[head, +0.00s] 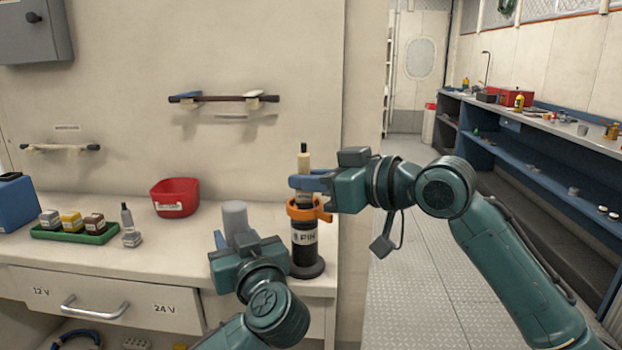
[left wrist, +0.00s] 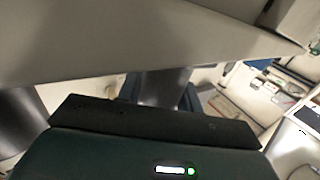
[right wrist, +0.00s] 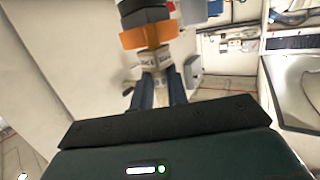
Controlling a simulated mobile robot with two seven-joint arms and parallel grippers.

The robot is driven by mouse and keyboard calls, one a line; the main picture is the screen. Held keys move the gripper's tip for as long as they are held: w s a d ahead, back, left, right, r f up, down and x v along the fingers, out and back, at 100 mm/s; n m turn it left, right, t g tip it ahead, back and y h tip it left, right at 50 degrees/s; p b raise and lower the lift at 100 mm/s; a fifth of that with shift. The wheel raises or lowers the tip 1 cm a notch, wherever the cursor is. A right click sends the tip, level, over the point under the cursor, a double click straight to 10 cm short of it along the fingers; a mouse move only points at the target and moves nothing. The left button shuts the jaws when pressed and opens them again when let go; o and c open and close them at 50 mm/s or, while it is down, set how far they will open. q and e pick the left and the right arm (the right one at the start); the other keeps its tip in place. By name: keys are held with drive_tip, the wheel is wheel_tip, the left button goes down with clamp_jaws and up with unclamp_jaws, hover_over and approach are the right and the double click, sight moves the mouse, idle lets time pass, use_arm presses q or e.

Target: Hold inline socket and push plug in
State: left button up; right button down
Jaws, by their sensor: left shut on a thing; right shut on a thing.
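A black, labelled cylinder (head: 305,242) with an orange collar (head: 321,209) stands upright on a dark round foot on the counter; it looks like the socket. A cream plug-like piece with a dark tip (head: 303,160) stands upright over it. My right gripper (head: 303,183) is shut on this piece, whose label (right wrist: 148,58) shows between the fingers in the right wrist view. Its lower end meets the collar; how deep it sits is hidden. My left gripper (head: 237,238) is shut on a plain grey cylinder (head: 235,213), left of the black one and apart from it.
The counter (head: 180,245) holds a red bin (head: 175,197), a green tray (head: 75,235) of small blocks, and a small grey bottle-like item (head: 130,228). A handrail (head: 222,98) is on the wall. The counter ends just right of the black cylinder.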

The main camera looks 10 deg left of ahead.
sight(306, 152)
drive_tip(key=shift+f, duration=0.5)
drive_tip(key=shift+r, duration=0.15)
drive_tip(key=shift+r, duration=0.3)
drive_tip(key=shift+f, duration=0.35)
idle(1.4)
drive_tip(key=shift+r, duration=2.45)
